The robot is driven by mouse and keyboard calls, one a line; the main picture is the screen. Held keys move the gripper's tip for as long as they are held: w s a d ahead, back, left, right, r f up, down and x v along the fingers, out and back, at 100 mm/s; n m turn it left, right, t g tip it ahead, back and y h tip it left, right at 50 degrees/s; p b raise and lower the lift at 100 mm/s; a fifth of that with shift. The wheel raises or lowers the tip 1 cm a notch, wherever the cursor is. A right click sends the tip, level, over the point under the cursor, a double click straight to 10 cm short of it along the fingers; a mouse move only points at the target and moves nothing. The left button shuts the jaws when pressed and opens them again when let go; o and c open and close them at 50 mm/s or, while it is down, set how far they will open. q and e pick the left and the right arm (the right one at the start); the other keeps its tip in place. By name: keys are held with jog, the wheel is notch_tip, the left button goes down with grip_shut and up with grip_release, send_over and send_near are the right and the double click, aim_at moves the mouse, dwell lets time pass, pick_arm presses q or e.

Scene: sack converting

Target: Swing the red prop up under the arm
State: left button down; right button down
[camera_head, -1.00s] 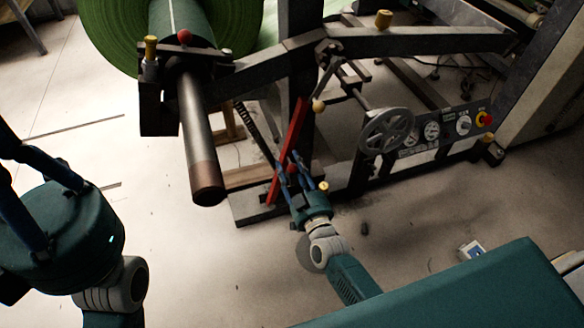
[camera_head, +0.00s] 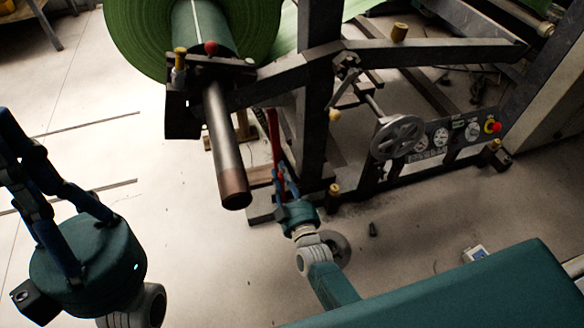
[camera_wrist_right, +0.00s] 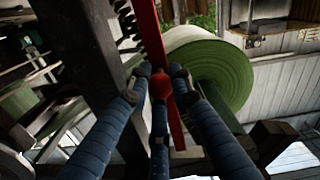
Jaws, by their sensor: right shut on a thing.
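The red prop (camera_head: 274,135) is a thin bar standing steeply below the dark grey arm (camera_head: 272,84), beside the dark upright post. Its top end looks close under the arm; I cannot tell whether they touch. My right gripper (camera_head: 281,178) is shut on the prop's lower part. In the right wrist view, the blue fingers (camera_wrist_right: 161,80) close around a red ball knob (camera_wrist_right: 160,87) on the prop (camera_wrist_right: 146,35), which runs up past the top edge. My left gripper (camera_head: 40,185) is at the lower left, empty, its fingers apart, far from the prop.
The arm carries the green roll (camera_head: 140,40), whose steel shaft (camera_head: 222,145) with a copper-coloured end juts out left of the prop. A handwheel (camera_head: 398,136) and control panel (camera_head: 450,135) stand to the right. Dark base pieces are near the right gripper. Floor at left is clear.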

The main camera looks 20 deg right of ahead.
jog(key=shift+a+r, duration=0.15)
jog(key=shift+a, duration=0.2)
jog(key=c, duration=1.5)
grip_release()
jog(key=shift+a, duration=0.1)
jog(key=shift+c, duration=0.2)
jog(key=shift+s, duration=0.55)
jog(key=s, duration=1.1)
jog(key=shift+d, duration=0.25)
